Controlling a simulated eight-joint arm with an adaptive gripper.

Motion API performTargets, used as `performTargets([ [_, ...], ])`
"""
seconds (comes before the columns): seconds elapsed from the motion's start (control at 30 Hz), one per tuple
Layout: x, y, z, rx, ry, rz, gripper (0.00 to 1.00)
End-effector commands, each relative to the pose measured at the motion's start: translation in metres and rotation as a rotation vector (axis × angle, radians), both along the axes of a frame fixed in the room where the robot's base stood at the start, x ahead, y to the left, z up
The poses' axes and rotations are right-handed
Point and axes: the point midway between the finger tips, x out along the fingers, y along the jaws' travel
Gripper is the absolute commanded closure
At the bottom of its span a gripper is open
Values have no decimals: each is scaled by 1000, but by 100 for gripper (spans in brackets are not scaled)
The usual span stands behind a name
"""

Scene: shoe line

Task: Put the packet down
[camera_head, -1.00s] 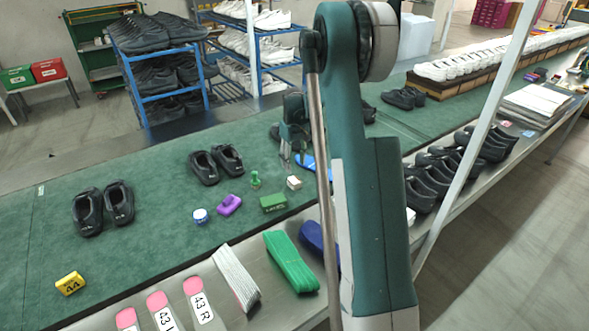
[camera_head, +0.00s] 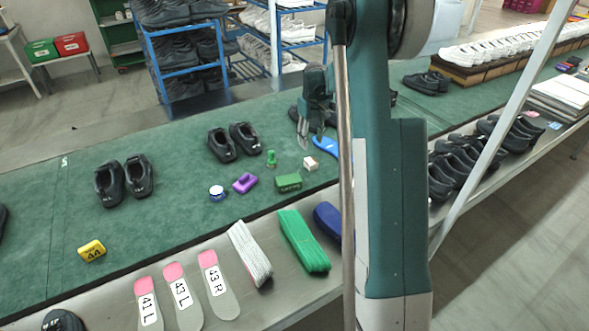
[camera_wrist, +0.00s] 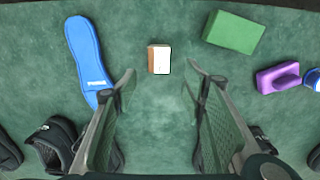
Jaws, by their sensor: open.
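A small white block with a brown side (camera_head: 311,162), the likeliest packet, lies on the green belt; I cannot tell for sure that it is the packet. In the wrist view it (camera_wrist: 160,60) lies just ahead of the gap between my fingertips. My gripper (camera_head: 312,140) is open and empty, and its spread fingers also show in the wrist view (camera_wrist: 160,82). A blue insole (camera_wrist: 86,52) lies to the left of the block. A green box (camera_wrist: 233,32) lies to its right.
Black shoes (camera_head: 234,142) stand on the belt. Insoles and strap bundles (camera_head: 303,241) lie on the front metal ledge. Bare belt shows left of the shoes.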

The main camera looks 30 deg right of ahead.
Motion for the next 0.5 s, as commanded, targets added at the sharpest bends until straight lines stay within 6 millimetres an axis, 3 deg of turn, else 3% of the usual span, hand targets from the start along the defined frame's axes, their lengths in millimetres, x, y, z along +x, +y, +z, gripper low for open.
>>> performTargets([
  [0.27,-10,25,31,-12,-27,2,58],
  [0.5,-27,63,73,-27,-69,2,58],
])
